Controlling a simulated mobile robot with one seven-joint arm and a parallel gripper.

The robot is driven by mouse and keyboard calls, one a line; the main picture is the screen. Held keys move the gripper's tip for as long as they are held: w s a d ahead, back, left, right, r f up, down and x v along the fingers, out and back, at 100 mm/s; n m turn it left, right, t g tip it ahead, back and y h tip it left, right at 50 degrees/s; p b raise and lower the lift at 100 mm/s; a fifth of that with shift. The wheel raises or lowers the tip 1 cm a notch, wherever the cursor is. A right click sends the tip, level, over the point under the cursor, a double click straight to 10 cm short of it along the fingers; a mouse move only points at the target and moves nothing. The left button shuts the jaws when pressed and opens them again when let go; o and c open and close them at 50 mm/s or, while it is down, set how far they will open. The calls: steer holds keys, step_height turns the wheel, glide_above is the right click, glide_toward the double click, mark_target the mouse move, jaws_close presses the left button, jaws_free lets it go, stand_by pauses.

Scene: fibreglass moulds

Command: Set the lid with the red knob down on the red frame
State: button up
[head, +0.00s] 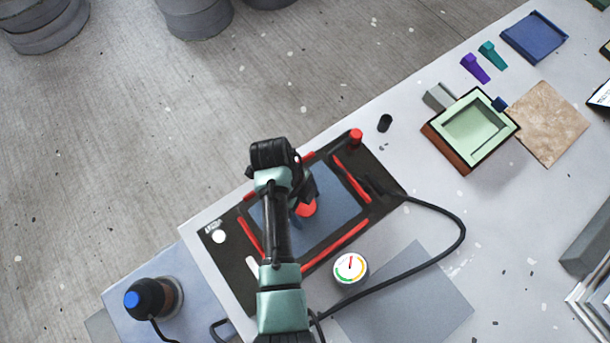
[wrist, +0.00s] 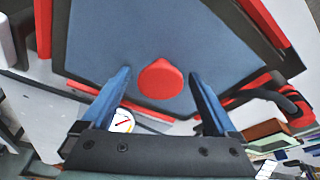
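The lid is a flat blue-grey plate (head: 338,205) with a red knob (head: 307,208) near its middle. It lies within the red frame (head: 335,246), whose red strips run along the edges of a dark board; I cannot tell whether it is fully seated. My gripper is over the lid, its arm hiding part of the plate and frame in the head view. In the wrist view my gripper (wrist: 160,77) is open, its two blue fingers on either side of the red knob (wrist: 160,80) with a visible gap to each. The lid (wrist: 150,30) fills the upper part there.
A round gauge (head: 350,268) and a black hose (head: 463,235) lie right of the dark board (head: 385,180). A blue-capped bottle (head: 150,298) stands at lower left. A green mould (head: 470,128), a tan sheet (head: 548,124) and a blue tray (head: 535,37) are at upper right.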

steer(key=p+v, duration=0.1)
steer(key=v, duration=1.1)
steer(key=shift+a, duration=0.1)
